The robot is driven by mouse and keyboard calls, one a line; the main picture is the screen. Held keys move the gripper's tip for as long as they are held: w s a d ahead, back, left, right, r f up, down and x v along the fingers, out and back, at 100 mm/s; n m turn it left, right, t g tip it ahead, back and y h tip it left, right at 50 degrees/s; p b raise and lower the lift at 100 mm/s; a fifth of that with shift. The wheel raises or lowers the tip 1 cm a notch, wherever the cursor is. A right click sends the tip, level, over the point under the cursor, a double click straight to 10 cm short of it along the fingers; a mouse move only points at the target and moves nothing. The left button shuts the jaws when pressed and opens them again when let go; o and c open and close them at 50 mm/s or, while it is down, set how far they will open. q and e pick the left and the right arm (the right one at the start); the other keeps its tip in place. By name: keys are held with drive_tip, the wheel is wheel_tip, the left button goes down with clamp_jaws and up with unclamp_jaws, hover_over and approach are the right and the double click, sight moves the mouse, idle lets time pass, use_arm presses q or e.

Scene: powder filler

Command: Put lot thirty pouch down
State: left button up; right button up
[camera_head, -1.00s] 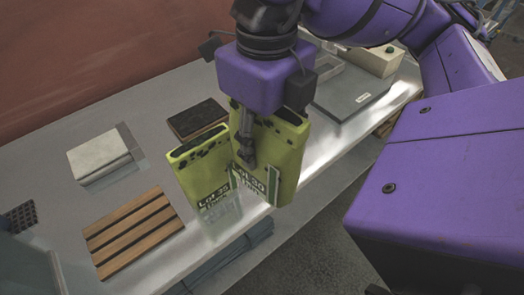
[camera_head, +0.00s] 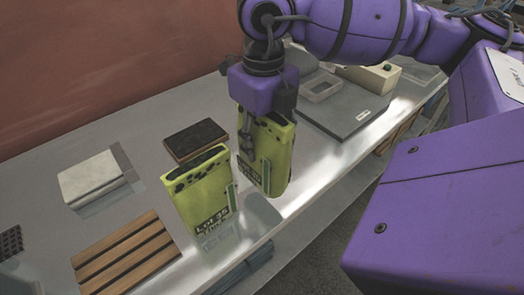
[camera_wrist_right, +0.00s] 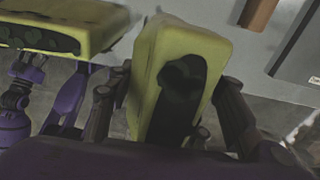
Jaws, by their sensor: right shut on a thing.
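My right gripper (camera_head: 247,135) is shut on a yellow-green pouch (camera_head: 272,165), which is upright at the table's front part; whether its base touches the table I cannot tell. Its front label is partly hidden by the fingers. In the right wrist view this pouch (camera_wrist_right: 190,65) sits between the two fingers (camera_wrist_right: 172,110). A second yellow-green pouch (camera_head: 203,190), labelled LOT 35, stands to its left, apart from it. That pouch also shows at the upper left of the right wrist view (camera_wrist_right: 85,20).
A dark flat pad (camera_head: 195,140) lies behind the pouches. A slatted wooden rack (camera_head: 127,252) and a pale block (camera_head: 90,178) are at left. A grey plate (camera_head: 345,110) with a clear tray (camera_head: 321,88) and a beige box (camera_head: 372,76) are at back right.

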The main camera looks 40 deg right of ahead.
drive_tip(key=w+f, duration=0.1)
drive_tip(key=w+d+f, duration=0.1)
drive_tip(key=shift+d+f, duration=0.1)
drive_tip(key=shift+f, duration=0.25)
drive_tip(key=shift+w+d+f, duration=0.1)
drive_tip(key=shift+w+f, duration=0.1)
drive_tip(key=shift+f, duration=1.65)
drive_tip(key=o, duration=1.4)
wheel_tip(320, 180, up, 12)
drive_tip(key=shift+r, duration=0.1)
